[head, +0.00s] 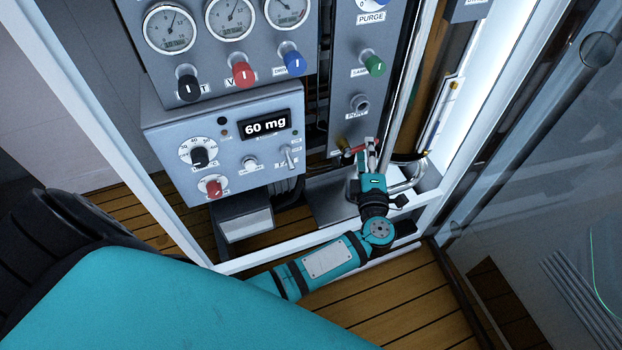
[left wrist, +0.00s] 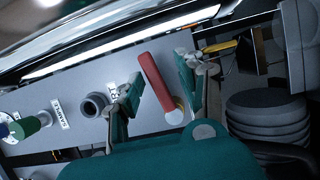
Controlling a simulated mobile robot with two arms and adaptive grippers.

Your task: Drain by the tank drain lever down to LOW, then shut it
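The red drain lever (head: 355,149) sits low on the grey panel, below the port fitting, and shows large in the left wrist view (left wrist: 157,82). It slants across the panel from a round pale pivot. My left gripper (head: 367,153) is at the lever. In the left wrist view its two teal fingers (left wrist: 160,75) stand apart, one on each side of the red handle, with a visible gap on the left side. Whether the right finger touches it I cannot tell. A narrow upright sight tube (head: 437,115) with yellow fittings is right of the panel; its level and marks are too small to read.
The port fitting (head: 359,103) and green sample knob (head: 374,65) are above the lever. A control box (head: 225,140) showing "60 mg" stands left. White frame posts and a glass door (head: 560,150) bound the right side. A metal pipe (head: 405,178) runs close beside the gripper.

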